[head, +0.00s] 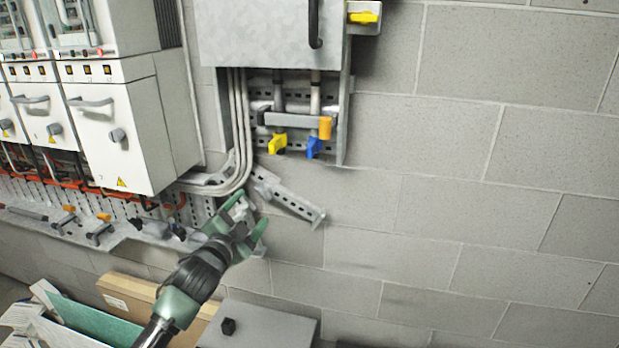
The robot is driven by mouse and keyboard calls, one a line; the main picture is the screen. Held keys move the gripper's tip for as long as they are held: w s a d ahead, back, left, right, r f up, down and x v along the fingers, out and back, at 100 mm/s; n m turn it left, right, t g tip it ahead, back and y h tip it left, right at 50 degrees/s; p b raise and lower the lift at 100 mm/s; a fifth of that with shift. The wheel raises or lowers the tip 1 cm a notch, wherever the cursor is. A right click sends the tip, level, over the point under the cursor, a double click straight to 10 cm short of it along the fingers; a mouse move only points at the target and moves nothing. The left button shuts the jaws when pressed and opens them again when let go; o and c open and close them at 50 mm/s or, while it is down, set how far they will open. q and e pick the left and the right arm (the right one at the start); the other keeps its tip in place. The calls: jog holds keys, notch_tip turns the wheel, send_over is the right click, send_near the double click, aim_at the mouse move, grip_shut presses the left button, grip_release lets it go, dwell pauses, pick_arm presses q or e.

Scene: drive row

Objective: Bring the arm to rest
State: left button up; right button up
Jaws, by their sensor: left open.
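My left arm comes in from the bottom left of the head view. Its gripper (250,216) has green fingers that stand apart with nothing between them. It is in front of the block wall, below the cable bundle and close to a slotted metal bracket (291,203). I cannot tell whether it touches the bracket. My right gripper is not in view.
White drive cabinets (140,133) fill the upper left. Cardboard (130,294) and a grey box (268,312) lie below. The wall at right is bare.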

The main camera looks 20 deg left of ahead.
pick_arm(q)
jog(key=s+d+f+n+g, duration=0.2)
jog(key=s+d+f+g, duration=0.15)
jog(key=s+f, duration=0.45)
jog(key=s+d+f+n+g, duration=0.25)
jog(key=s+d+f, duration=0.25)
jog(key=s+f, duration=0.3)
jog(key=s+d+f+n+g+h, duration=0.1)
jog(key=s+d+f+n+g, duration=0.2)
jog(key=s, duration=0.9)
jog(key=s+d+f+g, duration=0.4)
jog(key=s+f+g, duration=0.1)
jog(key=s, duration=0.6)
notch_tip(320, 180, down, 30)
jog(key=s+g+b, duration=0.2)
jog(key=s, duration=0.1)
jog(key=s+a+f+g, duration=0.1)
jog(key=s+a+f, duration=0.2)
jog(key=s+f, duration=1.2)
jog(key=shift+s+b, duration=0.35)
jog(key=shift+b, duration=0.05)
